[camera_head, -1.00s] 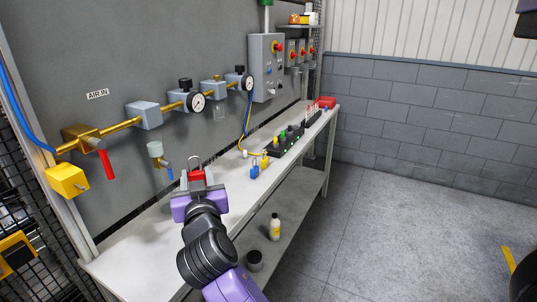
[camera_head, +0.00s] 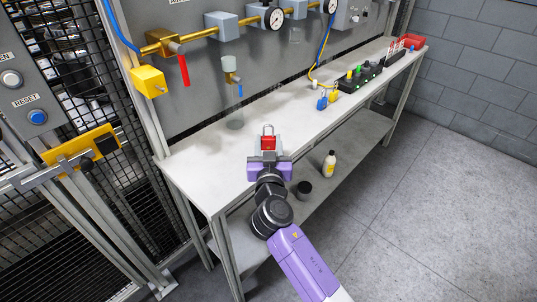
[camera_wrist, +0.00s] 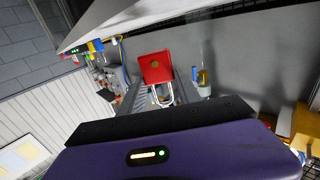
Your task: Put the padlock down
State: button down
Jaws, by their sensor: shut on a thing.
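The red padlock (camera_head: 268,143) with its metal shackle up is in my gripper (camera_head: 268,152), over the near edge of the white bench top (camera_head: 215,155) in the head view. In the wrist view the padlock (camera_wrist: 156,67) shows as a red block with a bright shackle, between the fingers of my gripper (camera_wrist: 160,92). My gripper is shut on it. I cannot tell from these views whether the padlock touches the bench.
A blue padlock (camera_head: 322,102) and a yellow one (camera_head: 334,97) stand farther right on the bench. A brass pipe with a red-handled valve (camera_head: 183,70) runs along the wall behind. A bottle (camera_head: 329,163) and a dark jar (camera_head: 304,189) are on the lower shelf.

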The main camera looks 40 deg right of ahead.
jog(key=shift+f, duration=2.15)
jog(key=shift+f+b, duration=0.15)
jog(key=shift+b, duration=0.35)
jog(key=c, duration=0.9)
grip_release()
jog(key=shift+o, duration=0.2)
